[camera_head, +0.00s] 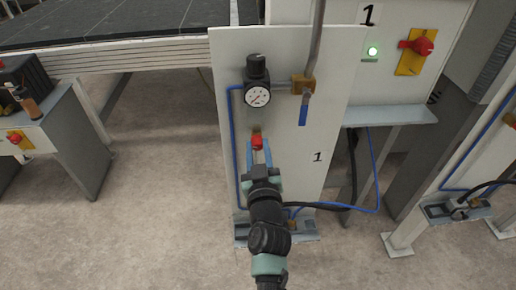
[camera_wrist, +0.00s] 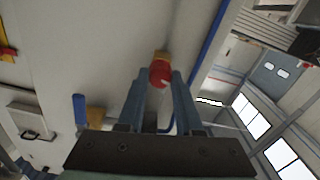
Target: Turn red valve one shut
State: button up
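The red valve (camera_head: 257,143) is a small red knob on a brass fitting, on the pale panel marked 1, below the pressure gauge. It also shows in the wrist view (camera_wrist: 160,74), at the far end of my fingers. My gripper (camera_head: 259,149) is at the valve, its two blue-grey fingers apart with one on each side of the knob. In the wrist view my gripper (camera_wrist: 160,80) frames the knob closely between its fingertips. The fingers look open around it, though contact is hard to make out.
A black regulator with a gauge (camera_head: 258,96) sits above the valve. A blue-handled lever (camera_head: 304,108) hangs to its right. A blue hose (camera_head: 233,150) runs down the panel's left side.

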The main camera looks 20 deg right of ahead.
grip_shut()
jog(key=shift+m, duration=0.4)
jog(key=m, duration=0.5)
jog(key=shift+d+m, duration=0.1)
jog(key=shift+m, duration=0.2)
jog(key=m+p, duration=0.1)
jog(key=m, duration=0.3)
jog(key=shift+m, duration=0.3)
jog(key=shift+f+m, duration=0.1)
jog(key=shift+m, duration=1.8)
jog(key=o, duration=0.8)
grip_release()
